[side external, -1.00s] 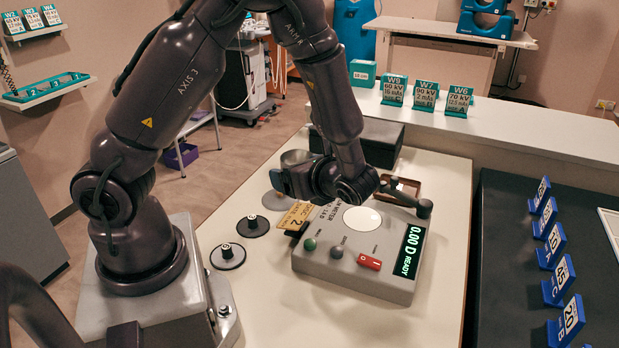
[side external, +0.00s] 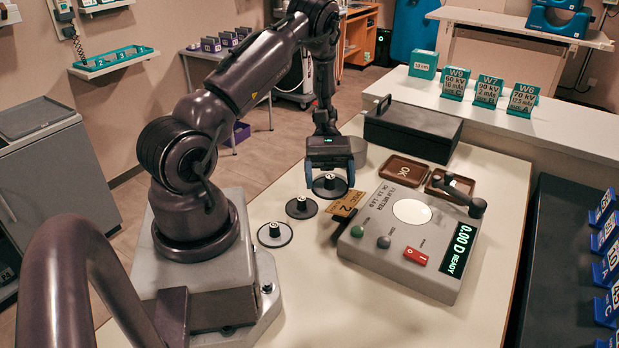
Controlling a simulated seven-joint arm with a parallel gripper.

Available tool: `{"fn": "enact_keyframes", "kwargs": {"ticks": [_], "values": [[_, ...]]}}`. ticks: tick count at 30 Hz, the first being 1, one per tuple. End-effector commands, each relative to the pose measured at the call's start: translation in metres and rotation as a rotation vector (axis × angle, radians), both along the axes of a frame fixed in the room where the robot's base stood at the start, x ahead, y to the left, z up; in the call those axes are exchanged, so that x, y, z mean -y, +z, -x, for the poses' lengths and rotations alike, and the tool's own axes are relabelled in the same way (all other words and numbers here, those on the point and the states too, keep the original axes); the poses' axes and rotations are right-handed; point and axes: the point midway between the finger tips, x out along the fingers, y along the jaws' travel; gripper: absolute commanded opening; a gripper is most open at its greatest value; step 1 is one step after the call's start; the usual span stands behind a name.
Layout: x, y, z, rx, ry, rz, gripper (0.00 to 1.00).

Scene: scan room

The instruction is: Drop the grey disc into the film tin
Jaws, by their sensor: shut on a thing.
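My gripper (side external: 330,184), with its blue fingers pointing down, is shut on the grey disc (side external: 330,191) at its small upright knob. The disc is flat and level, at or very close to the tabletop; I cannot tell whether it touches. Two similar knobbed discs, the middle disc (side external: 301,211) and the near disc (side external: 274,239), lie in a row toward the front left. A plain grey round container (side external: 359,156), which looks like the film tin, stands just behind and right of my gripper. My gripper partly hides it, and its inside is not visible.
The white tabletop (side external: 320,290) is clear in front.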

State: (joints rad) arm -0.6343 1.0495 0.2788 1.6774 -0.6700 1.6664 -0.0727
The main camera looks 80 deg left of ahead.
Motion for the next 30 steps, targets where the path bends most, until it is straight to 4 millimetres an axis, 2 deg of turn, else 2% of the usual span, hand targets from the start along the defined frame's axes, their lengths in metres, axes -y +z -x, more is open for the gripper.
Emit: {"fn": "enact_keyframes", "kwargs": {"ticks": [3,8,15,22,26,30], "values": [[-0.028,0.002,-0.027,0.002,0.352,-0.001,0.57],[-0.075,0.011,-0.061,0.002,0.798,-0.001,0.57],[-0.153,0.042,-0.099,0.003,1.391,-0.003,0.57],[-0.200,0.074,-0.122,0.001,1.745,-0.003,0.57],[-0.209,0.078,-0.124,-0.003,1.828,-0.002,0.57],[-0.209,0.069,-0.123,-0.005,1.843,-0.002,0.57]]}}
